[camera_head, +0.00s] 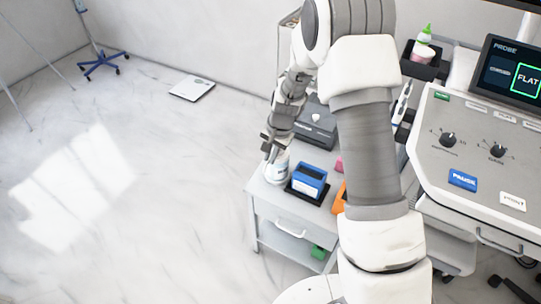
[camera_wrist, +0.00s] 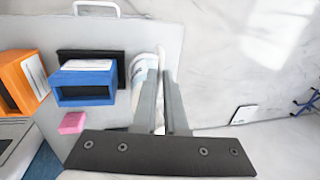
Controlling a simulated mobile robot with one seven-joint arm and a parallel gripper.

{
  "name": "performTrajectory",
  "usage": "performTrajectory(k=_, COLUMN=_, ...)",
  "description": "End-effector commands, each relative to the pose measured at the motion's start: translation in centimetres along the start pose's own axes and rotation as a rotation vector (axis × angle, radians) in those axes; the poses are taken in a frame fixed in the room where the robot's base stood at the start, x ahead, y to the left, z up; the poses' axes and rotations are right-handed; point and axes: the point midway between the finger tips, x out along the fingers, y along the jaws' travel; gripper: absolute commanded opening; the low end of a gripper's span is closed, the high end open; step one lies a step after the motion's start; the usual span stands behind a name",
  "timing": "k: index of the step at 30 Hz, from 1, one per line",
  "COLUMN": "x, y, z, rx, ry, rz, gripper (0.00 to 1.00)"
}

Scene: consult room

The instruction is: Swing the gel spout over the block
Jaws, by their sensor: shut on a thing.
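A white bottle (camera_head: 276,168) with a blue-grey label stands at the left edge of the cart top. My gripper (camera_head: 270,147) is over its top and shut on the spout, which the fingers mostly hide. In the wrist view the bottle (camera_wrist: 143,68) shows behind my fingers (camera_wrist: 160,78). A blue block-like holder (camera_head: 309,180) with a white top stands on a black tray (camera_head: 293,191), to the right of the bottle. It also shows in the wrist view (camera_wrist: 85,84), left of my fingers.
A small pink block (camera_wrist: 72,122) and an orange box (camera_wrist: 22,80) are near the blue holder. A dark grey box (camera_head: 315,126) stands behind on the cart. A console (camera_head: 480,150) is at the right. The floor at the left is mostly clear.

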Motion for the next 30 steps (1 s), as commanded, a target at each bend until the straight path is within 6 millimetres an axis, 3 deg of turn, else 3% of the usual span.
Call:
performTrajectory(k=11, x=-0.1, y=0.6, z=-0.2, rx=-0.096, ry=-0.019, rz=-0.001, gripper=0.0)
performTrajectory(k=30, x=-0.7, y=3.5, z=-1.7, rx=-0.655, ry=-0.131, rz=-0.001, gripper=0.0)
